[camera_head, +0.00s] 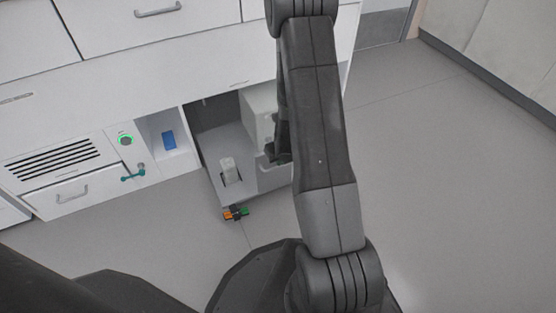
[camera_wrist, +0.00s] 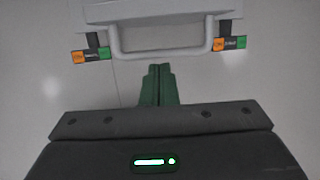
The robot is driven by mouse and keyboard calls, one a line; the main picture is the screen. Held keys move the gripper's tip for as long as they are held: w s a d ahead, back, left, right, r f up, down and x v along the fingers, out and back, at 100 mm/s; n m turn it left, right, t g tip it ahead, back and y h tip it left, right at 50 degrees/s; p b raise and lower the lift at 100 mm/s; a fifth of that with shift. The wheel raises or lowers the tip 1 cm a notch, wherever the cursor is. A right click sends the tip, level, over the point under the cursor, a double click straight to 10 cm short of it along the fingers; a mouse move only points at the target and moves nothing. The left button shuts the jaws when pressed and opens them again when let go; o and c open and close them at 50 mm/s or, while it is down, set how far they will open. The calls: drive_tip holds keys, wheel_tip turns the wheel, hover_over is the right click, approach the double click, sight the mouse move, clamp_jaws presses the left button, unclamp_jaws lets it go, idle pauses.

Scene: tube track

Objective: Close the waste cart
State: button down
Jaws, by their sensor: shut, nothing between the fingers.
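The waste cart (camera_head: 213,178) is a grey open-topped cart standing partly out of the bay under the white counter in the head view. Its front (camera_wrist: 160,12) is at the top of the wrist view, with a grey U-shaped handle (camera_wrist: 165,54) between two orange-and-green blocks (camera_wrist: 91,56). One such block (camera_head: 235,212) shows low at the cart's front in the head view. My gripper (camera_wrist: 158,68) is shut and empty, its green fingertips just short of the handle's middle in the picture. I cannot tell whether they touch. My arm hides the cart's right part in the head view.
Left of the bay are a niche with a blue item (camera_head: 169,140), a green-ringed button (camera_head: 126,140), a teal tap-like fitting (camera_head: 133,173) and a vented panel (camera_head: 52,160). The grey floor (camera_head: 450,180) at the right is clear.

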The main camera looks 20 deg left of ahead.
drive_tip(key=shift+w+a+p, duration=1.3)
drive_tip(key=shift+a+p, duration=0.3)
drive_tip(key=shift+p, duration=0.85)
